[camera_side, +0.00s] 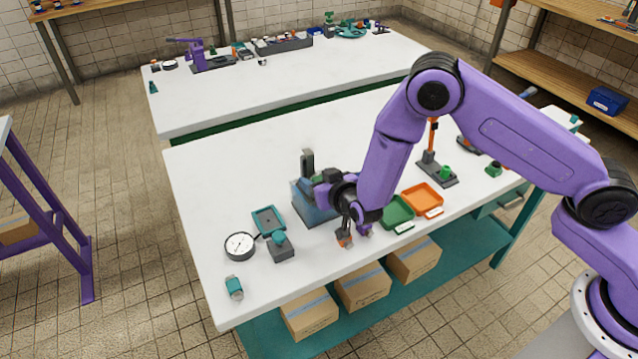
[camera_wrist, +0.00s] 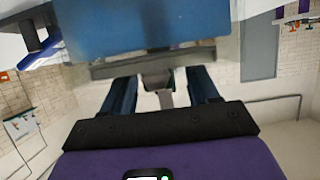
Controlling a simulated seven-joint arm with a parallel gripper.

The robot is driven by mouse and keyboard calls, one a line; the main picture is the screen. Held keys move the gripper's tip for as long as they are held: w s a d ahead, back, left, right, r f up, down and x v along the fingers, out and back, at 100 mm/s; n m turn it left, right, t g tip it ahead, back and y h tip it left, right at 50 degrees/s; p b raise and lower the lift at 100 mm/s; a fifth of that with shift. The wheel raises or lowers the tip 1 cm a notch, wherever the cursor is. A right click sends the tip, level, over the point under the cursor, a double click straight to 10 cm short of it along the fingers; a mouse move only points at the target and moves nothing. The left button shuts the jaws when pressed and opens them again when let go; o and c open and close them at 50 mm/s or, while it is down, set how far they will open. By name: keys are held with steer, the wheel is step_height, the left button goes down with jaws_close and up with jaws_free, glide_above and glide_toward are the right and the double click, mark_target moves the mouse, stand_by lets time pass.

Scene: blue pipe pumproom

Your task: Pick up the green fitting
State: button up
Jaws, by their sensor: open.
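A green fitting-like piece (camera_side: 493,169) sits on the right part of the white workbench, well to the right of my gripper. A teal and grey cylindrical piece (camera_side: 234,287) lies near the bench's front left corner. I cannot tell for sure which one is the green fitting. My gripper (camera_side: 355,234) is low over the front of the bench, beside a blue box, with its fingers apart. In the wrist view the two dark fingers (camera_wrist: 163,92) are spread, and a small grey shape shows between them, too unclear to name.
The blue box (camera_side: 313,205) is close to my gripper and also fills the top of the wrist view (camera_wrist: 140,25). Green (camera_side: 398,212) and orange (camera_side: 422,197) trays lie to the right. The bench's left back is clear.

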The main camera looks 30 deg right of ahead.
jaws_close()
steer(key=shift+r, duration=0.1)
